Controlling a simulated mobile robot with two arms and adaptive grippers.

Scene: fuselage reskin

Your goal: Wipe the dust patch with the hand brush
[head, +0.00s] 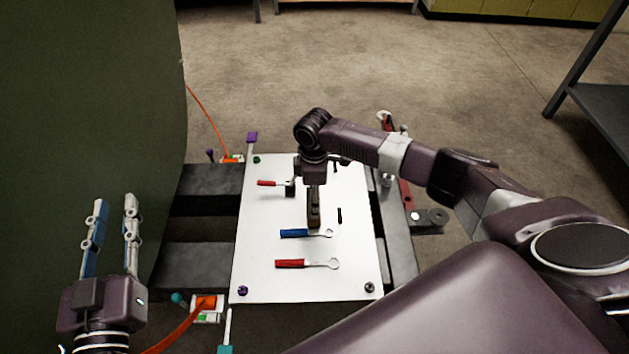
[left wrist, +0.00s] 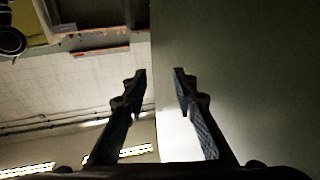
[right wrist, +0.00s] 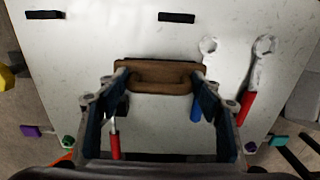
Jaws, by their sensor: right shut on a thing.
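The hand brush (head: 313,216) has a brown wooden body and is over the middle of the white panel (head: 262,210). My right gripper (head: 314,192) points down and is shut on it. In the right wrist view the brush (right wrist: 155,66) spans between the two fingertips. I cannot tell whether its bristles touch the panel. No distinct dust patch stands out; the panel shows only faint specks in the right wrist view (right wrist: 115,35). My left gripper (head: 114,204) is open and empty, fingers up, beside the dark green curved wall. Its spread fingers show in the left wrist view (left wrist: 158,75).
A blue-handled wrench (head: 295,233) lies close to the brush, and a red-handled wrench (head: 291,264) lies nearer. Another red-handled tool (head: 268,183) lies farther back. Small black bars are on the panel. The green curved wall (head: 90,100) bounds the left; a dark shelf (head: 605,112) stands right.

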